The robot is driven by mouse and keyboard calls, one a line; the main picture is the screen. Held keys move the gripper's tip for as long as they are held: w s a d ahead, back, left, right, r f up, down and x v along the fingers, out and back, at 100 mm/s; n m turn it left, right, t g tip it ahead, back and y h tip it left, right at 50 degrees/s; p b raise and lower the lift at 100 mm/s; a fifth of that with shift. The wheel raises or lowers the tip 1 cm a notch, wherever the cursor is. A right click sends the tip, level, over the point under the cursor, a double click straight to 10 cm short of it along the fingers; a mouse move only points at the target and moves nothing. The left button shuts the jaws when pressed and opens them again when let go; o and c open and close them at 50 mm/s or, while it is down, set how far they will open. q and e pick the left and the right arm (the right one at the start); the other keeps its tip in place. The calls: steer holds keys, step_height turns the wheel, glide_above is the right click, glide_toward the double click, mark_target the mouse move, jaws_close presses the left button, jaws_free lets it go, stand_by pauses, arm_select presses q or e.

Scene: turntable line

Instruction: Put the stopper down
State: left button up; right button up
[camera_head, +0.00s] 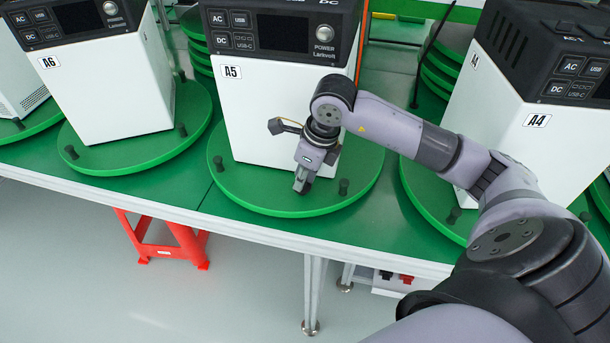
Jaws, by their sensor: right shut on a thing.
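My right gripper (302,184) points down at the front of the green turntable under the white unit marked A5 (270,110). It is shut on a small dark stopper, which the fingers mostly hide. It is low over the turntable rim (290,210), in front of the unit's lower face; I cannot tell whether the stopper touches the surface. Two other dark stoppers stand upright on this turntable, one at the left (218,163) and one just right of my gripper (343,187). My left gripper is not in view.
Unit A6 (105,95) stands on a turntable at the left, and unit A4 (510,120) on one at the right, both with stoppers. My right arm crosses in front of A4. A red stool (165,240) stands below the table edge (210,218).

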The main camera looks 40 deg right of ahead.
steer(key=shift+a+f, duration=0.15)
steer(key=shift+a, duration=0.05)
steer(key=o, duration=0.9)
steer(key=shift+c, duration=0.2)
steer(key=shift+d, duration=0.1)
steer(key=shift+r+p, duration=0.3)
steer(key=shift+r, duration=0.3)
steer(key=p+v, duration=0.5)
steer(key=v, duration=0.6)
steer(key=shift+p, duration=0.4)
steer(key=shift+r, duration=0.1)
